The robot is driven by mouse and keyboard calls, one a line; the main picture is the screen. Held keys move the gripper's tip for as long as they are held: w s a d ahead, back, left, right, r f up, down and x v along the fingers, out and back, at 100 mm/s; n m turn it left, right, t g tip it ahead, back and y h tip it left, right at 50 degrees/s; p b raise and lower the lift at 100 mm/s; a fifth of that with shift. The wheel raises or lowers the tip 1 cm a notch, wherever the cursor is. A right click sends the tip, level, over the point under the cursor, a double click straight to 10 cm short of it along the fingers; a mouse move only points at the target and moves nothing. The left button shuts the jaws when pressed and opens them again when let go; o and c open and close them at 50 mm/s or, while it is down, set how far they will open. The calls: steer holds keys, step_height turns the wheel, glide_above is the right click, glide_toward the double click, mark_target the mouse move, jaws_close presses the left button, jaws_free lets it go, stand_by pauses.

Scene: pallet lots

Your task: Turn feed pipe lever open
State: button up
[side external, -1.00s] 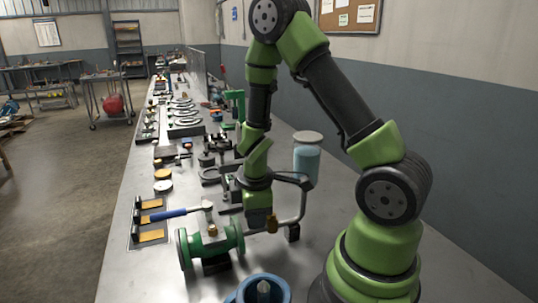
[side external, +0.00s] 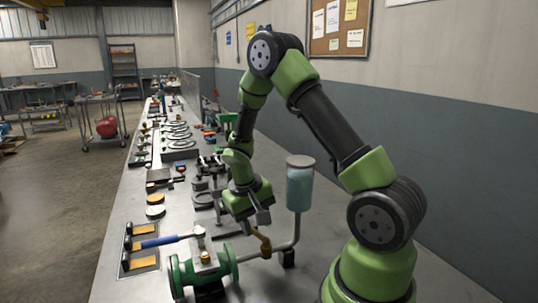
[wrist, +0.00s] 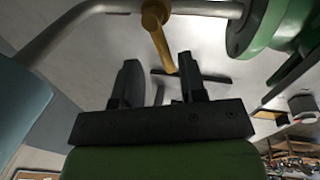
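The feed pipe lever (side external: 262,240) is a short yellow handle on the grey pipe (side external: 288,246), which runs from the blue jar (side external: 300,190) to the green flanged valve body (side external: 228,263). The lever tilts up from the pipe, towards my gripper. My gripper (side external: 251,221) is tilted just above and beside it. In the wrist view my gripper (wrist: 159,76) has two dark fingers, well apart, with nothing gripped. There the lever (wrist: 157,38) points towards the gap, its end near the fingertips. Whether it touches a finger, I cannot tell.
A tray (side external: 140,262) with yellow pieces is at the bench's left edge. Round discs (side external: 155,204) and many tools line the bench behind. Bare bench lies right of the jar.

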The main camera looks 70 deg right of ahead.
step_height(320, 180, up, 9)
steer(key=w+a, duration=0.1)
steer(key=a, duration=0.1)
steer(key=s+a+r+n+t+y, duration=0.3)
steer(key=s+a+r+t, duration=0.5)
steer(key=s+a+r, duration=0.3)
steer(key=shift+a+r+t+y, duration=0.3)
steer(key=shift+a+r+y, duration=0.1)
steer(key=shift+a+r, duration=1.1)
steer(key=shift+a+f, duration=0.15)
steer(key=shift+f, duration=0.05)
steer(key=w+d+f+m+g+h, duration=0.1)
steer(key=w+d+f+g+h, duration=0.2)
steer(key=w+d+f+g, duration=0.35)
steer(key=shift+g+h, duration=0.5)
steer(key=shift+g, duration=0.35)
steer(key=w+d+f, duration=0.1)
steer(key=d+f, duration=0.2)
steer(key=f, duration=0.2)
steer(key=w+d+f, duration=0.1)
steer(key=d+f, duration=0.2)
steer(key=f, duration=0.3)
steer(key=w+d+f, duration=0.1)
steer(key=d+f, duration=0.2)
steer(key=f, duration=0.3)
steer(key=shift+w, duration=0.15)
steer(key=shift+c, duration=0.5)
